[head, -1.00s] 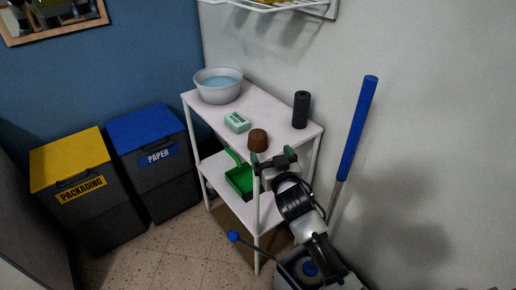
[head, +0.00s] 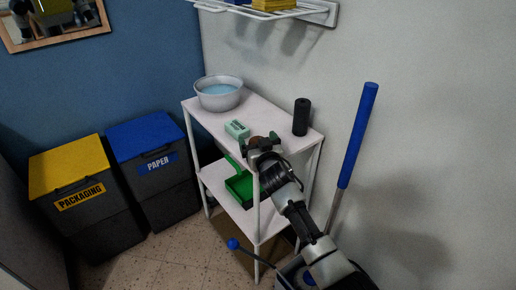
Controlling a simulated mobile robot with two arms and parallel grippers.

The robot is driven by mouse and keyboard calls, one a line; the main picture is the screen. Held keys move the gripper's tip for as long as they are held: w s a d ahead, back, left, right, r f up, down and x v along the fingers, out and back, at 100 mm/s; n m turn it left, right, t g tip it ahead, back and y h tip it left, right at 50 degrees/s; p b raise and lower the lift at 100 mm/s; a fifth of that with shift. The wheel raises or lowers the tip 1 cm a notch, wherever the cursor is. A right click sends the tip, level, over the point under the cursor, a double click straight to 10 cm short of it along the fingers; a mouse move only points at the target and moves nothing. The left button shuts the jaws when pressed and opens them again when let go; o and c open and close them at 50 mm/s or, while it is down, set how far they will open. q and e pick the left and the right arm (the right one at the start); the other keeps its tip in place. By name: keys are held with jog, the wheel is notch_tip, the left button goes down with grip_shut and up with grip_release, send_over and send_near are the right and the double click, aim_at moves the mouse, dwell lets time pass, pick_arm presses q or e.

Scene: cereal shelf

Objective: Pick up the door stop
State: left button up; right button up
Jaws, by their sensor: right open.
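The door stop (head: 262,143), a small brown round block, sits near the front edge of the white shelf unit's top board (head: 268,116). My right gripper (head: 263,141) is open at the door stop, with its fingers around or just over it. The gripper partly hides the door stop, and I cannot tell whether the fingers touch it. My left gripper is not in view.
On the top board stand a bowl of blue water (head: 218,93), a green-white box (head: 237,129) and a black cylinder (head: 301,117). A green dustpan (head: 240,186) lies on the lower board. A blue-handled pole (head: 358,135) stands right. Bins (head: 146,165) stand left.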

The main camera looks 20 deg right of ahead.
jog(key=shift+c, duration=0.4)
jog(key=c, duration=1)
jog(key=shift+r, duration=0.55)
jog(key=r, duration=0.2)
jog(key=r+p, duration=0.1)
jog(key=shift+s+d+r, duration=0.2)
jog(key=shift+d+r, duration=0.05)
jog(key=shift+r, duration=0.05)
jog(key=s+d+r+p, duration=0.2)
jog(key=s+d+r, duration=0.4)
jog(key=s+d, duration=0.15)
jog(key=s+a+p, duration=0.2)
jog(key=s+a, duration=0.1)
jog(key=s, duration=0.5)
jog(key=s+a+f+p, duration=0.1)
jog(key=s+a+p, duration=0.1)
jog(key=s, duration=0.5)
jog(key=s+a+f+p, duration=0.1)
jog(key=s+a, duration=0.3)
jog(key=s, duration=0.4)
jog(key=shift+s+a+f+p, duration=0.1)
jog(key=shift+s+f+p, duration=0.2)
jog(key=shift+p, duration=0.4)
